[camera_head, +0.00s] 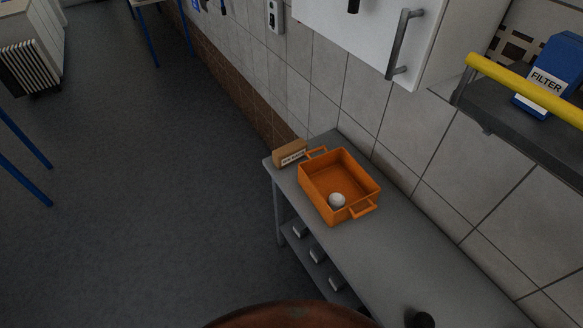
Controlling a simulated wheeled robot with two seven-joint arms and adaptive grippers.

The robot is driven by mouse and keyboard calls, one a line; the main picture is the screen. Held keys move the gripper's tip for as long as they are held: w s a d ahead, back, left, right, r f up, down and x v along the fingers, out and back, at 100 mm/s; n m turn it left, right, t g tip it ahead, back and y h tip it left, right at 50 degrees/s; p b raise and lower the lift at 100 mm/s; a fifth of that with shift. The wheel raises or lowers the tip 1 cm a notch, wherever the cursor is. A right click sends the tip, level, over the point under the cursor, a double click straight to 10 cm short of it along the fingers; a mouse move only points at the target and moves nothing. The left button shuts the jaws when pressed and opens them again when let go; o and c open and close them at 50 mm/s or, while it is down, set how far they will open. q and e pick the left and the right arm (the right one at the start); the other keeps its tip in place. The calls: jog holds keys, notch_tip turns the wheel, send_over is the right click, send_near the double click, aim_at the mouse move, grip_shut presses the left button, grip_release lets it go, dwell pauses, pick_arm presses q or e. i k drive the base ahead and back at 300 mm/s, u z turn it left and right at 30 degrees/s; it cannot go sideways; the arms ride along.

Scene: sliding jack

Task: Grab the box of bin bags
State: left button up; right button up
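A small brown cardboard box (290,152) with a white label strip stands at the far left corner of the grey table. It is beside the orange tray and is likely the box of bin bags, but its label is too small to read. Neither gripper can be made out in the head view.
The orange tray (312,197) with two handles holds a white ball (337,200). The grey table (400,250) runs along the tiled wall. A white cabinet (375,35) and a shelf with a yellow rail (525,88) and blue filter box (551,77) overhang it.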

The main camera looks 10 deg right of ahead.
aim_at(294, 151)
jog(key=u, duration=0.75)
jog(key=i, duration=2)
jog(key=z, duration=0.95)
